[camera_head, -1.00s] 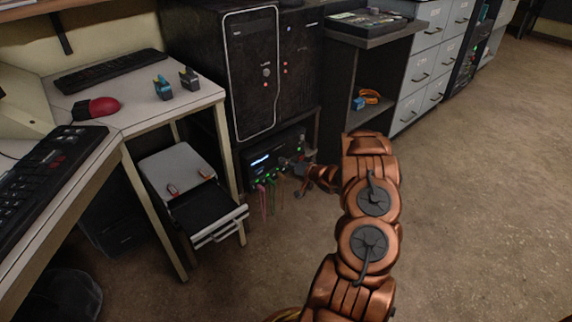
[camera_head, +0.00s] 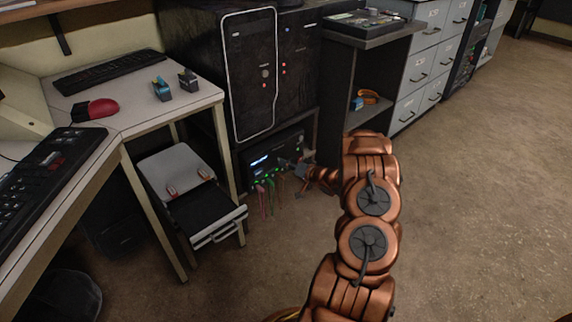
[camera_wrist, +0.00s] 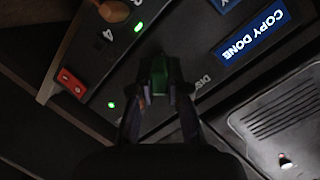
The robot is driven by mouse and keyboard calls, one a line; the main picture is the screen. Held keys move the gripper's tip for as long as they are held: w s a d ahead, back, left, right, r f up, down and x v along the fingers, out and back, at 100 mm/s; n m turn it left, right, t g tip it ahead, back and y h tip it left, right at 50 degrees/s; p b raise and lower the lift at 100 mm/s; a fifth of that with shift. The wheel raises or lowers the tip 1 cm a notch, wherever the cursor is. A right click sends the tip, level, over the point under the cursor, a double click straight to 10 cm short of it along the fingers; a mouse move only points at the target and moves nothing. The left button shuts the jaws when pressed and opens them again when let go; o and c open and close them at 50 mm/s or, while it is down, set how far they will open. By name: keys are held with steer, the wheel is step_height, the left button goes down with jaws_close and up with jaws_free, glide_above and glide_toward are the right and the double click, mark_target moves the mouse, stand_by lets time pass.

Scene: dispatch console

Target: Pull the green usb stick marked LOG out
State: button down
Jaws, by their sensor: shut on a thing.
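In the wrist view a green stick (camera_wrist: 158,72) sits between the two fingers of my gripper (camera_wrist: 160,98), which is shut on it. The stick's far end meets the dark front panel (camera_wrist: 200,45); I cannot tell how deep it sits. No LOG mark can be read on it. In the head view my gripper (camera_head: 301,170) is at the front of the black unit (camera_head: 258,180) low under the cabinet, and the stick is too small to make out there.
The panel has a lit "COPY DONE" display (camera_wrist: 252,32), green lights and a red switch (camera_wrist: 71,84). Thin coloured cables (camera_head: 266,200) hang from the unit's front. Floor at right is clear.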

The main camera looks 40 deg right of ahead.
steer(key=shift+p+v, duration=0.3)
steer(key=shift+v, duration=0.5)
steer(key=s, duration=0.4)
steer(key=shift+s+f+p, duration=0.15)
steer(key=shift+f+p, duration=0.1)
steer(key=shift+p, duration=0.15)
stand_by(0.5)
steer(key=shift+a, duration=0.15)
